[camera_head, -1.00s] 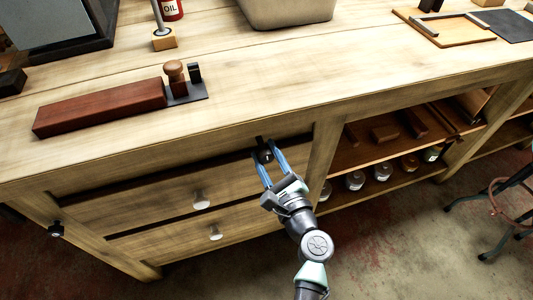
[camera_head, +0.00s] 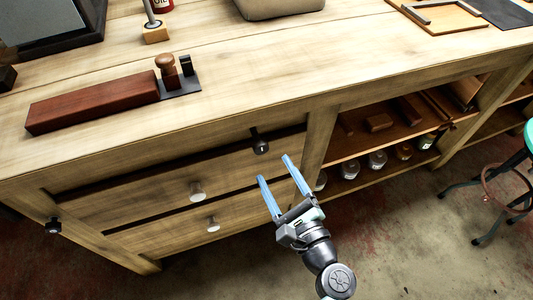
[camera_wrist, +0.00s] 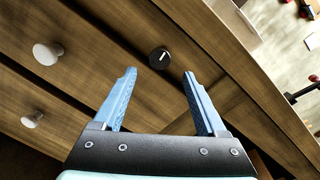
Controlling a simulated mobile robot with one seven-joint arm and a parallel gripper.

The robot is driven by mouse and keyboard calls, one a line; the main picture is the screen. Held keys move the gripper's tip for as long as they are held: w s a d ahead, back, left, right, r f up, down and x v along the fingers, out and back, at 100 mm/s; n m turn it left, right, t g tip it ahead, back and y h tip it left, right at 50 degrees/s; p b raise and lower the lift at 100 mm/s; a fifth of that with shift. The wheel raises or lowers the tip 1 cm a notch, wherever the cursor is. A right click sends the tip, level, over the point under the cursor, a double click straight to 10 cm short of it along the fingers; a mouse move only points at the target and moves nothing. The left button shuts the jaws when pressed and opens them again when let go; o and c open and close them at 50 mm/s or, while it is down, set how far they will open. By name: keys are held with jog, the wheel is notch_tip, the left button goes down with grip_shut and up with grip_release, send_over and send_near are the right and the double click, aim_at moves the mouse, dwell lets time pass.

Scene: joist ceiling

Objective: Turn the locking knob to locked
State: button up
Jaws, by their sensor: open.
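The locking knob (camera_head: 261,146) is a small round black knob at the top right of the workbench's drawer front. In the wrist view the knob (camera_wrist: 159,58) shows a short white mark on its face, slanting up to the right. My gripper (camera_head: 275,169) is open and empty, in front of the drawers, apart from the knob. In the wrist view the two blue fingers of my gripper (camera_wrist: 159,72) point toward the knob, which shows between and just beyond their tips. I see no lettering that tells locked from unlocked.
Two white drawer pulls (camera_head: 197,191) (camera_head: 212,224) sit left of my gripper. Another black knob (camera_head: 53,226) is at the bench's left end. Open shelves (camera_head: 350,145) with jars and blocks lie to the right. A stool (camera_head: 500,185) stands far right. The floor before the bench is clear.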

jog(key=shift+v, duration=2.35)
jog(key=w+a+r+n+t, duration=0.1)
jog(key=w+a+r+n, duration=0.15)
jog(key=r+n, duration=0.55)
jog(key=w+a+r+n+t+h, duration=0.1)
jog(key=w+r+n, duration=0.3)
jog(key=r, duration=0.7)
jog(key=w+a+r+n+t, duration=0.1)
jog(key=w+r+n, duration=0.4)
jog(key=r, duration=0.5)
jog(key=s+r+n+t+h, duration=0.25)
jog(key=s+r, duration=0.25)
jog(key=r, duration=0.4)
jog(key=s+r+n+t+h, duration=0.1)
jog(key=s+r+n+t, duration=0.3)
jog(key=r, duration=0.5)
jog(key=s+r+n+t+h, duration=0.2)
jog(key=s+r, duration=0.5)
jog(key=r, duration=0.2)
notch_tip(320, 180, up, 16)
jog(key=w+p, duration=0.1)
jog(key=p, duration=1.6)
jog(key=shift+w+a+g, duration=0.35)
jog(key=shift+a, duration=0.05)
